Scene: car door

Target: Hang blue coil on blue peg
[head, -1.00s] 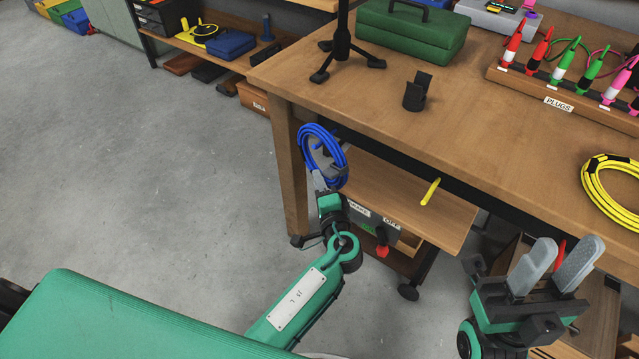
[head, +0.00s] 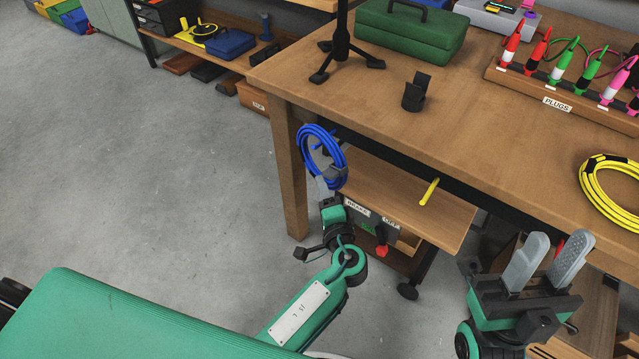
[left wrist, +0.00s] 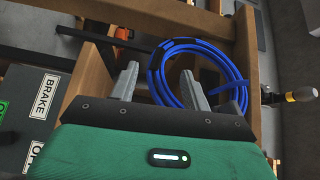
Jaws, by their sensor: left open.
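The blue coil (head: 302,147) is at the table's left front leg in the head view, and the left wrist view shows it too (left wrist: 172,93). The blue peg (head: 317,145) shows inside the ring in the head view. In the left wrist view the peg (left wrist: 228,87) crosses the coil's right side, so the coil appears to be around it. My left gripper (head: 328,172) is at the coil's lower part. Its fingers (left wrist: 160,85) are apart, one overlapping the coil in the picture; contact is unclear. My right gripper (head: 546,262) is open and empty at lower right.
A yellow peg (head: 429,191) sticks out by the wooden panel under the tabletop. A brake switch box (head: 365,222) is below it, close to my left wrist. A yellow coil (head: 590,190) and plug rack (head: 580,110) lie on the table. Floor at left is clear.

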